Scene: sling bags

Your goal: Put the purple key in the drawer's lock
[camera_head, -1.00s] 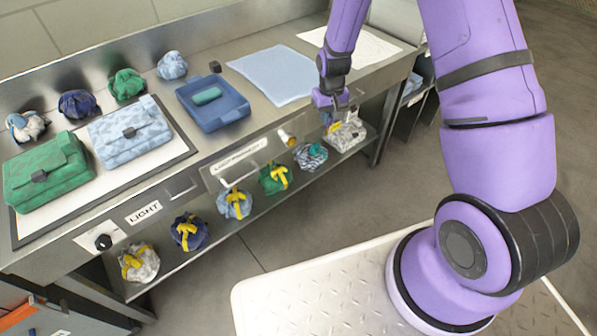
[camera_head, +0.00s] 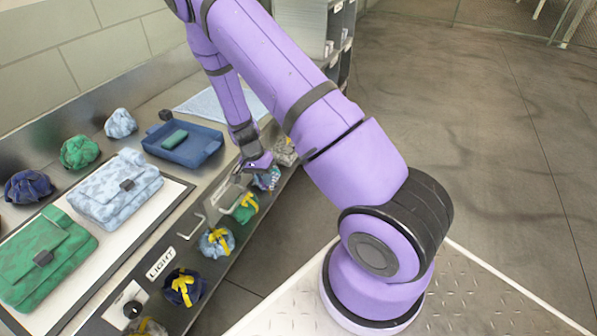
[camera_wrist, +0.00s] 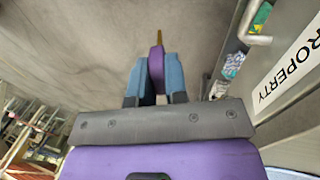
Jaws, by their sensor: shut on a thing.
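The purple key (camera_wrist: 157,62) is in my gripper (camera_wrist: 155,80), between its two blue fingers. Its thin yellowish shaft points away from the gripper, over the floor in the wrist view. The drawer front (camera_wrist: 290,75) stands to the right there, with a label reading PROPERTY and a metal handle (camera_wrist: 254,28). The key is apart from the drawer front. In the head view my gripper (camera_head: 260,166) is low beside the bench front, near the drawer's far end. The lock cannot be made out in either current view; my arm covers that part of the bench.
A lower shelf holds several tied bundles, including a green one (camera_head: 243,208) and a light blue one (camera_head: 216,243). On the bench top are a blue tray (camera_head: 205,155), a light blue bag (camera_head: 115,192) and a green bag (camera_head: 42,262). Open floor lies right of the bench.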

